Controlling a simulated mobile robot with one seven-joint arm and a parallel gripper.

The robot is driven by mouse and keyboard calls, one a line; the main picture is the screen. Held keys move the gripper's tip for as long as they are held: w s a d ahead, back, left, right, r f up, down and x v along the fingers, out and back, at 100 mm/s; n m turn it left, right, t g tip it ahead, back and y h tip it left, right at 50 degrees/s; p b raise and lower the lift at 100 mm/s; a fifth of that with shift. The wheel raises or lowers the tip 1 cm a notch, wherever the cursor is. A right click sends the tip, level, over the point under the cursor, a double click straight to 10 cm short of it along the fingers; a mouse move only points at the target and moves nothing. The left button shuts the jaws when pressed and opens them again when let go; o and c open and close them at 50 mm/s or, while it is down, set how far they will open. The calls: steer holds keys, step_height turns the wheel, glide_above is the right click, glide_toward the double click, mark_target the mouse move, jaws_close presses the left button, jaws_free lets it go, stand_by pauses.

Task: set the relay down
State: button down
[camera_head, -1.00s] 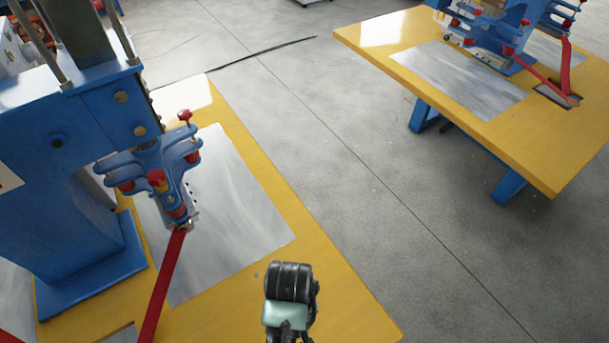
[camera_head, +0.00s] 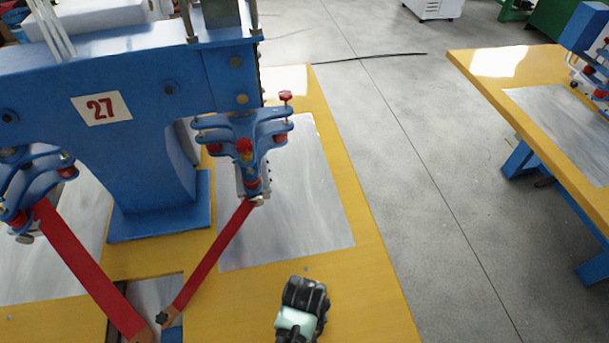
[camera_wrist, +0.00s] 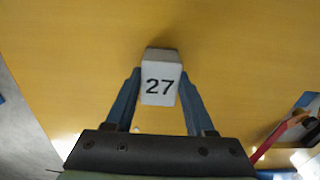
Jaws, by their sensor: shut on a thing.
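The relay (camera_wrist: 160,85) is a small white block with a black "27" on its face and a greyer side. In the wrist view it sits between the two blue fingers of my gripper (camera_wrist: 160,77), which are shut on it. Behind it is the plain yellow tabletop (camera_wrist: 230,50). I cannot tell whether the relay touches the table or hangs just above it. In the head view my black and pale green wrist shows low in the middle, over the yellow table (camera_head: 365,290); the fingers and the relay are hidden there.
Bare yellow surface surrounds my wrist. Another yellow table (camera_head: 500,75) stands across the floor.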

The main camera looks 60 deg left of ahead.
steer(key=shift+f, duration=0.15)
steer(key=shift+c, duration=1.3)
jaws_free()
step_height(320, 180, up, 12)
steer(key=shift+p, duration=0.45)
